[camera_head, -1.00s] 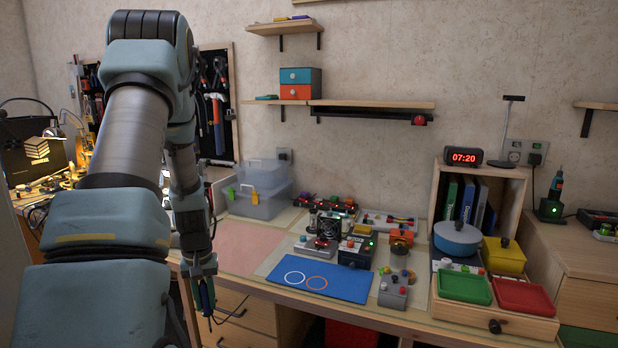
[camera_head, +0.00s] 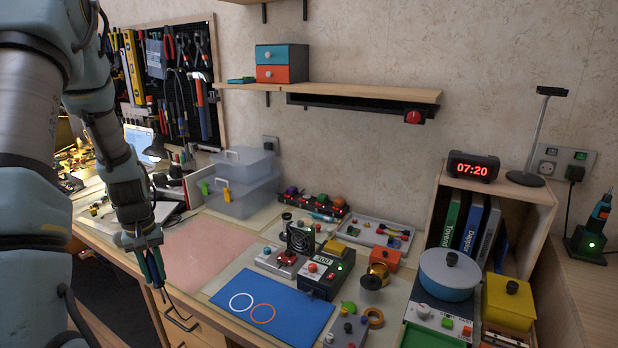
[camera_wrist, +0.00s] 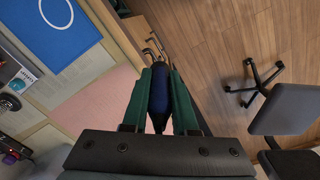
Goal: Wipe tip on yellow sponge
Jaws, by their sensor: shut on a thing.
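My gripper (camera_head: 155,278) hangs in front of the desk's front edge at the left, below the pink mat. In the wrist view its green fingers (camera_wrist: 160,72) are shut on a dark blue handle (camera_wrist: 158,97), which looks like a soldering iron. Its tip cannot be made out clearly. A small yellow block (camera_head: 336,248), possibly the sponge, lies behind the black station (camera_head: 322,280) with a lit display, well to the right of my gripper. A brass-coloured round holder (camera_head: 375,277) stands right of the station.
A blue mat (camera_head: 290,322) with two rings lies at the desk front; the pink mat (camera_head: 208,250) beside it is bare. A small fan (camera_head: 300,237) and a control box (camera_head: 346,333) crowd the station. A chair (camera_wrist: 288,110) stands on the floor.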

